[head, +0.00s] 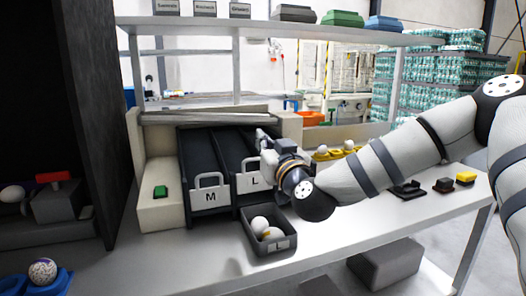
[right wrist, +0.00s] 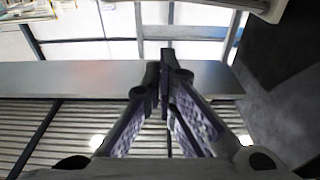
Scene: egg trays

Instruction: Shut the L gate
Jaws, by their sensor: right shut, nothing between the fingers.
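The L gate (head: 246,184) is a grey plate with a handle and a white L label at the front of the right dark lane. It stands upright, and I cannot tell whether it is fully down. The matching M gate (head: 210,208) stands to its left. My right gripper (head: 263,137) is over the L lane, above and behind the gate handle, partly covering the lane. My left gripper is out of view.
A dark bin (head: 270,246) marked L, with white eggs, stands on the table below the L gate. A green button (head: 160,191) is left of the M lane. An upper shelf (head: 250,22) runs above. Yellow trays with eggs (head: 322,155) lie behind my right arm.

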